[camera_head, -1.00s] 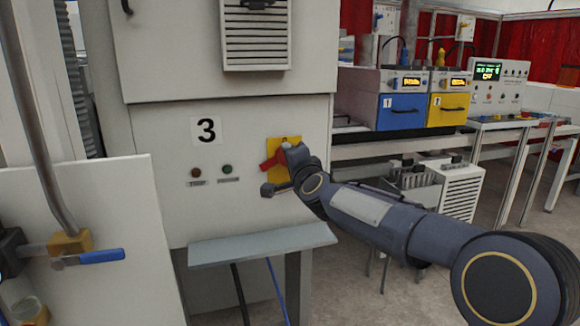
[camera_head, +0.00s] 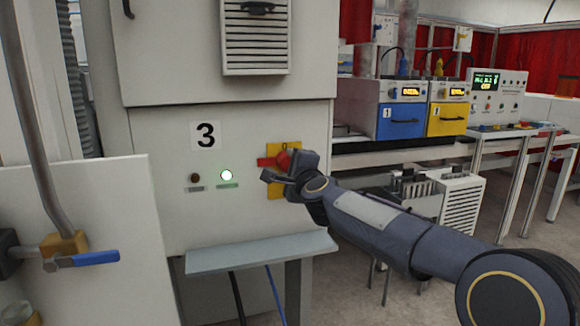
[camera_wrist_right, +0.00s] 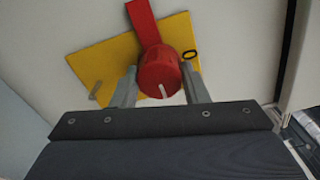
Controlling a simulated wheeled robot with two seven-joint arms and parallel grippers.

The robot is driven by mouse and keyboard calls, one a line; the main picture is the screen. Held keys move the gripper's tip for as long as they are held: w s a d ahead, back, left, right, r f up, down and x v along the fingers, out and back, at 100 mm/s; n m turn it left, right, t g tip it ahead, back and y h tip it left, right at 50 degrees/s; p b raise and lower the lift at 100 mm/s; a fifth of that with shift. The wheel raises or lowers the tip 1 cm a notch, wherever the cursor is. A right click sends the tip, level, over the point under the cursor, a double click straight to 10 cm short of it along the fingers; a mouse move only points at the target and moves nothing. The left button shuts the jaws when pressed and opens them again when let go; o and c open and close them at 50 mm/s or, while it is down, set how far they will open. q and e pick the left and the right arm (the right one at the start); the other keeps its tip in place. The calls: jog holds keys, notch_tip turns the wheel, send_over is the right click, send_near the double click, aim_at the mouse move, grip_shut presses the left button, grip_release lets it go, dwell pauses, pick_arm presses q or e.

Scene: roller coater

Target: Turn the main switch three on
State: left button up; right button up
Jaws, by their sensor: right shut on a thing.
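My right gripper (camera_head: 280,174) partly covers the switch in the head view. My left gripper is not in view.
A grey shelf (camera_head: 260,252) juts out below the switch. At the left stand a pale panel and a pipe with a blue valve handle (camera_head: 95,258). Blue (camera_head: 400,121) and yellow (camera_head: 447,118) boxes stand on a bench at the right.

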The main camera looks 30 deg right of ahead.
jog(key=o, duration=1)
jog(key=shift+s, duration=0.1)
jog(key=v, duration=0.7)
jog(key=shift+s, duration=0.35)
jog(key=shift+a, duration=0.1)
